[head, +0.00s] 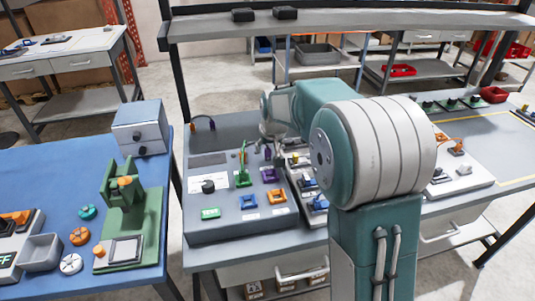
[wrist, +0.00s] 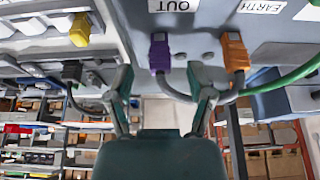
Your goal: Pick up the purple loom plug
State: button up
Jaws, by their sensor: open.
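The purple loom plug (wrist: 159,52) shows in the wrist view, standing at the grey panel face with a dark cable trailing from it. My gripper (wrist: 160,80) is open, with one finger on each side of the plug's line. The plug appears just beyond the fingertips, and I see no grip on it. In the head view my gripper (head: 271,135) hangs over the back of the grey console (head: 222,228). A small purple piece (head: 267,152) just below it seems to be the plug, partly hidden.
An orange plug (wrist: 235,50) with a dark cable is close to the right finger. A green cable (wrist: 285,80) runs at the right. A yellow plug (wrist: 80,30) is at upper left. On the console are a purple socket (head: 269,175) and an orange socket (head: 276,195).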

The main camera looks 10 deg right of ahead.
jog(key=x, duration=0.2)
jog(key=shift+w+f, duration=0.2)
jog(key=shift+f, duration=0.1)
grip_shut()
jog(key=shift+r, duration=0.55)
jog(key=v, duration=0.2)
jog(key=shift+w+r, duration=0.15)
jog(key=shift+r, duration=0.25)
jog(key=s+r, duration=0.9)
jog(key=s, duration=0.4)
jog(key=shift+s, duration=0.35)
jog(key=shift+r, duration=0.1)
